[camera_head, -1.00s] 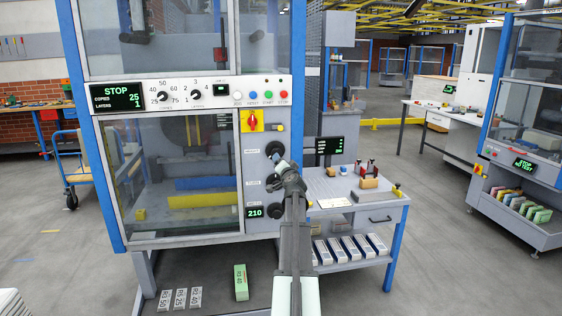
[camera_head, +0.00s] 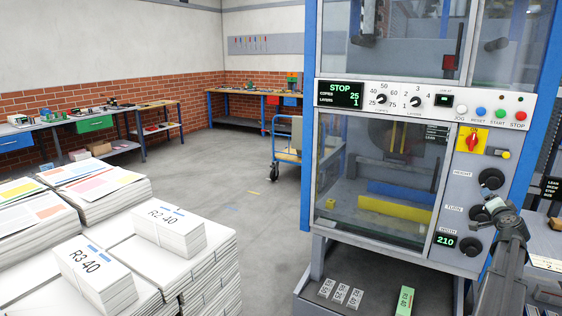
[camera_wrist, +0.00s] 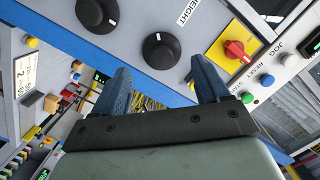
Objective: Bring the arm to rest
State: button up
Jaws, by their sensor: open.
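My gripper (camera_wrist: 162,92) is open and empty in the wrist view, with its two blue fingers apart. It faces the blue and grey control panel (camera_wrist: 120,40) of the stacker. Two black knobs (camera_wrist: 160,50) and a red switch on a yellow plate (camera_wrist: 236,52) lie beyond the fingers; I cannot tell how close. In the head view my arm (camera_head: 508,250) reaches up at the lower right beside the panel's lower knobs (camera_head: 471,246). The fingers are hard to make out there.
Stacks of paper (camera_head: 185,260) with bundles marked R2 40 (camera_head: 168,228) and R3 40 (camera_head: 95,270) fill the lower left. Several labelled blocks, including a green one (camera_head: 404,301), lie under the machine. A blue cart (camera_head: 290,140) stands behind. Open floor (camera_head: 225,170) lies between.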

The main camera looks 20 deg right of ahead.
jog(key=s+a+f+n+g+y, duration=0.3)
jog(key=s+a+f+g+y, duration=0.1)
jog(key=a+f, duration=0.95)
jog(key=s+a+f+n+g+y, duration=0.2)
jog(key=s+a+f+g+y, duration=0.15)
jog(key=a+f, duration=0.95)
jog(key=s+a+f+n+g+y, duration=0.35)
jog(key=a+f, duration=0.55)
jog(key=f, duration=0.9)
jog(key=s+a+f+n+g+y, duration=0.15)
jog(key=s+a+f, duration=0.35)
jog(key=a, duration=0.5)
jog(key=s+a+f+n+g+h, duration=0.1)
jog(key=s+a+f+n+g, duration=0.15)
jog(key=a+f, duration=0.65)
jog(key=s+a+f+n+g, duration=0.2)
jog(key=s+a+f, duration=0.1)
jog(key=s+a, duration=0.4)
jog(key=s+a+f+n+g, duration=0.2)
jog(key=s+a+f+g, duration=0.1)
jog(key=s+a, duration=0.5)
jog(key=a+f, duration=0.1)
jog(key=a, duration=0.2)
jog(key=shift+a, duration=0.15)
jog(key=shift+a+r+n+h, duration=0.1)
jog(key=shift+a+n+h, duration=0.25)
jog(key=shift+h, duration=0.1)
jog(key=shift+d, duration=0.1)
